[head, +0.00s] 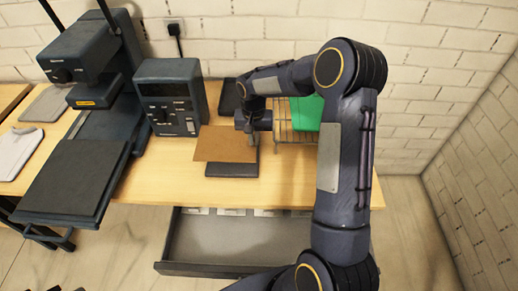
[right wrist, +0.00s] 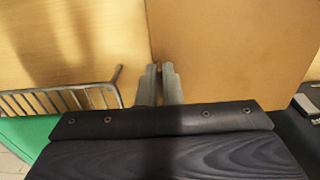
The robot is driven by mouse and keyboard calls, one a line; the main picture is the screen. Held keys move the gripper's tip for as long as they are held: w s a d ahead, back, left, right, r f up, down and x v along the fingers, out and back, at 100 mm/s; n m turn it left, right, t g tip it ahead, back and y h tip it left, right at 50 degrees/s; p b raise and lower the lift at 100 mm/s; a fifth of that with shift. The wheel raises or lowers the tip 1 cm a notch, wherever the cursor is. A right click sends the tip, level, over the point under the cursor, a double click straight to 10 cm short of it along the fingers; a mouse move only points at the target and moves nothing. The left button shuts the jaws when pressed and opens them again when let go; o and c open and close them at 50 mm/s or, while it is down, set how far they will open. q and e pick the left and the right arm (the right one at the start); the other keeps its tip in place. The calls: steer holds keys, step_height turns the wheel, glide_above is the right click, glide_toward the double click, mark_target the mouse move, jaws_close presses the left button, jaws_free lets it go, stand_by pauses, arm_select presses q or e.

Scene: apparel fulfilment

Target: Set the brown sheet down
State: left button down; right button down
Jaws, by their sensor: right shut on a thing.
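The brown sheet (head: 225,144) is held nearly flat over the front of the wooden table, above a dark flat pad (head: 232,170) that it partly covers. The sheet fills the upper right of the right wrist view (right wrist: 232,50). My right gripper (head: 249,138) is shut on the sheet's right edge; its fingertips also show in the right wrist view (right wrist: 160,70). I cannot tell whether the sheet touches the pad. My left gripper is not in view.
A wire rack (head: 284,125) with a green sheet (head: 306,113) stands to the right of the gripper. A control box (head: 170,97) and a heat press (head: 75,170) stand left. Another dark pad (head: 230,97) lies behind. An open drawer (head: 220,238) is below the table's front edge.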

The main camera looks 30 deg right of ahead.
steer(key=f, duration=0.1)
steer(key=d, duration=0.1)
steer(key=d+f, duration=0.1)
steer(key=shift+w+f+b, duration=0.25)
steer(key=shift+f+b, duration=0.1)
steer(key=shift+d+f+b, duration=0.2)
steer(key=shift+f+b, duration=0.75)
steer(key=shift+f, duration=0.65)
steer(key=shift+f, duration=0.2)
steer(key=c, duration=1.6)
jaws_free()
